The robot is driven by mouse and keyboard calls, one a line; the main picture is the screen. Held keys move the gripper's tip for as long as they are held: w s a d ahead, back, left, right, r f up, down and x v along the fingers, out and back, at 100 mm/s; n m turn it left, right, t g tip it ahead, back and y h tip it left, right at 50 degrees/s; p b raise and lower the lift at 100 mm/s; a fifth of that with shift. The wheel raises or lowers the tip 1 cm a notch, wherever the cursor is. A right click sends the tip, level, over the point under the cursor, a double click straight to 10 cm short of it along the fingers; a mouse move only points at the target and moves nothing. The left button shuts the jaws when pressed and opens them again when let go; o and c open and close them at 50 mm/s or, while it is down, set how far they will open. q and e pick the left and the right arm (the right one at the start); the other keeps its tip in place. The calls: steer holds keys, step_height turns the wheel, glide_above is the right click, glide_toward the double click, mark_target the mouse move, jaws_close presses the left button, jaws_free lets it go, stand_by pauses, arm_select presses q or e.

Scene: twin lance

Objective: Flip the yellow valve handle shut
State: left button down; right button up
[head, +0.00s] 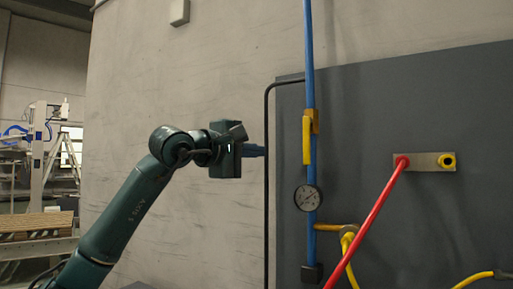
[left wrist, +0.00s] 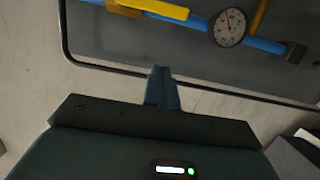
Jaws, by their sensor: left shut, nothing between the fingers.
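The yellow valve handle (head: 307,140) sits on the vertical blue pipe (head: 310,60) and hangs down along it, parallel to the pipe. It also shows at the top of the left wrist view (left wrist: 155,9). My left gripper (head: 262,151) is shut and empty, to the left of the handle and apart from it, pointing right. Its closed fingers also show in the left wrist view (left wrist: 160,88). My right gripper is not in view.
A round gauge (head: 307,197) sits on the pipe below the handle. A thin black pipe (head: 267,200) runs near my left fingertips. A red bar (head: 372,220) slants from a metal plate (head: 430,162) at right. A yellow hose (head: 350,262) hangs lower down.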

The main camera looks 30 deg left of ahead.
mark_target(308, 140)
arm_select(q)
steer(key=w+d+p, duration=0.2)
steer(key=w+d, duration=0.3)
steer(key=w, duration=0.2)
steer(key=shift+d+p, duration=0.2)
steer(key=shift+p, duration=0.2)
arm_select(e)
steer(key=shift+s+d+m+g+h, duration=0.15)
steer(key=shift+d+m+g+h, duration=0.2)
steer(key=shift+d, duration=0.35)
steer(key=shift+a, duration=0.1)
arm_select(q)
steer(key=shift+a+f, duration=0.1)
